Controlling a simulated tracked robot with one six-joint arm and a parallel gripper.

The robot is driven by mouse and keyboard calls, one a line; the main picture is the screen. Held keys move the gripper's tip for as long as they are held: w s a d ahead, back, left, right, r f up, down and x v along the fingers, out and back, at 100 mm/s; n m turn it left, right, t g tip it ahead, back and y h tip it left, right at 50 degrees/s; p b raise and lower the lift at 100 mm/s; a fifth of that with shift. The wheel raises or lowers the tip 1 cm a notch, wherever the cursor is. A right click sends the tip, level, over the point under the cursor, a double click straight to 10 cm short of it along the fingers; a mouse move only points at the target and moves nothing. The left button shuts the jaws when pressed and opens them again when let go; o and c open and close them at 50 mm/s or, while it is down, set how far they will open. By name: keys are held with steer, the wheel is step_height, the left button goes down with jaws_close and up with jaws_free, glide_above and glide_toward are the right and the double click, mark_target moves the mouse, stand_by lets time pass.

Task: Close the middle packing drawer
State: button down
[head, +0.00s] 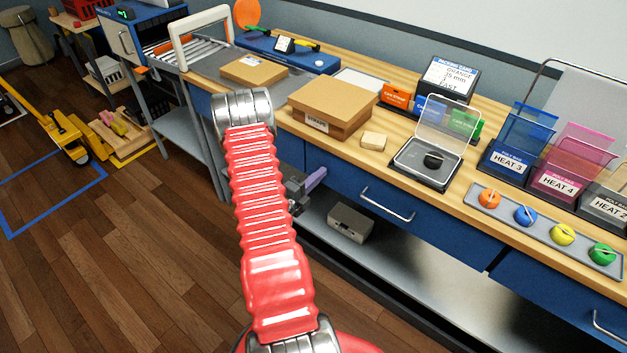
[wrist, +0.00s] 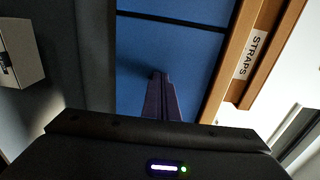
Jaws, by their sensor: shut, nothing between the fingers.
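The middle packing drawer (head: 430,222) is a blue front under the wooden bench top, with a silver bar handle (head: 388,205). It looks about flush with the bench front; I cannot tell whether a small gap is left. My gripper (head: 321,174) is beside the left part of this front, left of the handle. In the wrist view my gripper (wrist: 159,76) has its purple-grey fingers together and empty, pointing at a blue front (wrist: 190,65). Whether the tips touch it is unclear. My red arm hides part of the drawer row to the left.
A cardboard box (head: 333,104) labelled STRAPS stands on the bench (head: 340,153) above my gripper. A grey case (head: 350,222) lies on the lower shelf (head: 420,270). Another blue drawer (head: 560,295) is at the right.

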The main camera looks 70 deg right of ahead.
steer(key=v, duration=1.4)
steer(key=shift+f, duration=0.1)
stand_by(0.5)
